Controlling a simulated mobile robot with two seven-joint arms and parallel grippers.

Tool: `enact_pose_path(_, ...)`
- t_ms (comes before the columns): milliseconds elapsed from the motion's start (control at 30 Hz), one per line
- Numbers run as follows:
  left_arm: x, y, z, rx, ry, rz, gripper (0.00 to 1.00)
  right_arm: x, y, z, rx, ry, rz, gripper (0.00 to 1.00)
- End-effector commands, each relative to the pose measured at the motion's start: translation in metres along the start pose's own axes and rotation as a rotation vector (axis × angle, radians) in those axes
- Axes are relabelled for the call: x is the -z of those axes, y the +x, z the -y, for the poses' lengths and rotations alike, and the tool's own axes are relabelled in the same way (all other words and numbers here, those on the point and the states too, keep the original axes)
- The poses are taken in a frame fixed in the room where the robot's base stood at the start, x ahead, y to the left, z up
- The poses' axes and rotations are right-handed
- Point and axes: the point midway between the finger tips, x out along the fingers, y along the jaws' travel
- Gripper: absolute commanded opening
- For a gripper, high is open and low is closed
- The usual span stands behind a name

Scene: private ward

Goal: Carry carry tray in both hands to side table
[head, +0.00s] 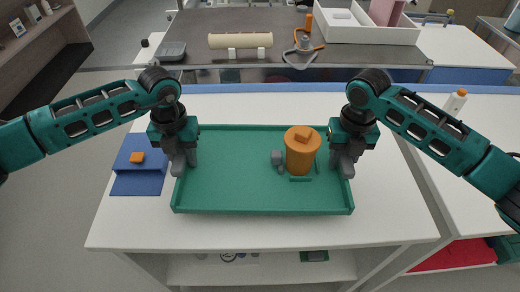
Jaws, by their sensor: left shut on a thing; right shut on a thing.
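The green carry tray (235,198) is at the middle of the head view, over a white table top (300,230). I cannot tell if it rests on the top or hangs just above it. An orange lidded container (301,155) stands upright in its right half, beside a small grey piece (278,158). My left gripper (180,165) is shut on the tray's left side. My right gripper (345,165) is shut on its right side. The fingers hide parts of both rims. I cannot tell which surface is the side table.
A blue mat (138,181) with an orange block lies left of the tray. A grey counter (190,24) behind holds a cream roll (240,40), an orange-grey stethoscope-like item (303,47) and a white box (365,27). A white bottle (455,102) stands at right.

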Motion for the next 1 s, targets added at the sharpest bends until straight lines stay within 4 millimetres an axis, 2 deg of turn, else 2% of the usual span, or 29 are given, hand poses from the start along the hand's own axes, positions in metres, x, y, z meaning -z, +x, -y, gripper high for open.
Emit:
enact_pose_path(567, 0.000, 0.003, 0.000, 0.000, 0.000, 0.001, 0.00, 0.000, 0.003, 0.000, 0.000, 0.000, 0.001, 0.00)
enact_pose_path(1000, 0.000, 0.025, 0.000, 0.000, 0.000, 0.001, 0.00, 0.000, 0.025, 0.000, 0.000, 0.000, 0.001, 0.00)
